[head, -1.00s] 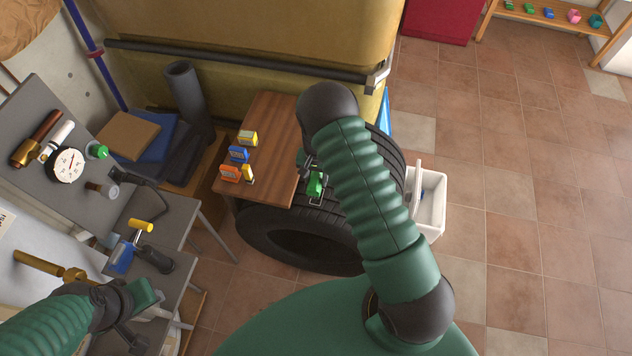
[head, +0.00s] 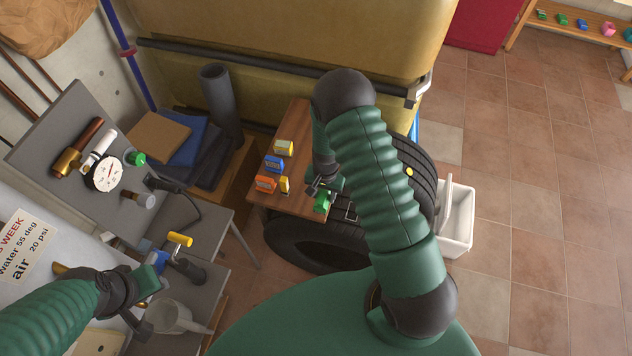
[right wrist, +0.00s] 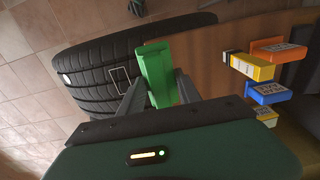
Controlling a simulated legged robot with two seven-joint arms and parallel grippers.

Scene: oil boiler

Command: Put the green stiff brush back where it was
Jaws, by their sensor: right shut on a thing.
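My right gripper (head: 322,190) is shut on the green brush (head: 322,202), over the right edge of the wooden board (head: 300,115) next to the black tyre (head: 423,178). In the right wrist view, the brush (right wrist: 157,72) stands up between both fingers (right wrist: 160,95); its lower end is hidden by the gripper body. A thin pale square outline (head: 350,213) shows on the tyre beside the brush; the right wrist view shows the outline (right wrist: 121,80) too. My left gripper (head: 145,300) is at the lower left by the grey bench; its fingertips are unclear.
Orange (head: 265,184), blue (head: 274,163) and yellow (head: 284,147) labelled blocks stand on the board, left of the brush. A white bin (head: 457,222) stands right of the tyre.

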